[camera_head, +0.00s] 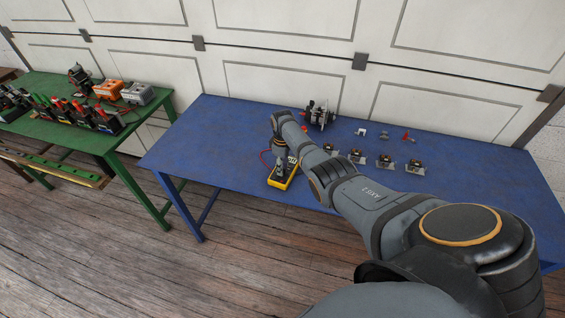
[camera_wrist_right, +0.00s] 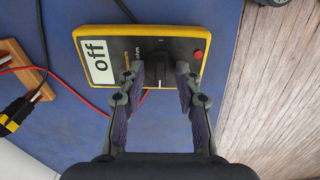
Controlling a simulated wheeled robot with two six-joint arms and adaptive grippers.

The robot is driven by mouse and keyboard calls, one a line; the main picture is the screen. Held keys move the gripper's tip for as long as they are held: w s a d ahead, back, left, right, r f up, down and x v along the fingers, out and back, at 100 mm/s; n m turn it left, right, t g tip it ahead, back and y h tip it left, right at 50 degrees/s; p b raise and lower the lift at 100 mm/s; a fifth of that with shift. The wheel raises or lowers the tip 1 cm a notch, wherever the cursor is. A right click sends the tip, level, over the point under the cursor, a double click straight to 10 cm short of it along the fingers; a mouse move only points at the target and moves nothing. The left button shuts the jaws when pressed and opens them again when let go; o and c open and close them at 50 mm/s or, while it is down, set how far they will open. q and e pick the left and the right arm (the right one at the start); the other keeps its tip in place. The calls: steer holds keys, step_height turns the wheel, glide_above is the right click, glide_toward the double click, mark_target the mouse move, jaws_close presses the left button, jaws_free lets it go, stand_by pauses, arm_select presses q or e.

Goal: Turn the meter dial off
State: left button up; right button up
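The yellow meter (camera_wrist_right: 118,40) lies on the blue table, with its black dial (camera_wrist_right: 157,66) in the middle of its face and a red button to the right of the dial. Its screen (camera_wrist_right: 98,62) reads "off". In the head view the meter (camera_head: 291,172) is near the table's front edge, partly hidden by my right arm. My right gripper (camera_wrist_right: 160,74) is over the meter, its two fingertips apart, one on each side of the dial. Contact with the dial cannot be told. My left gripper is not in view.
A red lead (camera_wrist_right: 76,92) and a wooden block (camera_wrist_right: 22,68) lie beside the meter on the blue table (camera_head: 215,130). An alternator part (camera_head: 319,114) and several small parts lie farther back. A green table (camera_head: 135,128) with tools and batteries stands at left.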

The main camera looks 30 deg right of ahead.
step_height(320, 180, up, 12)
stand_by(0.3)
stand_by(0.3)
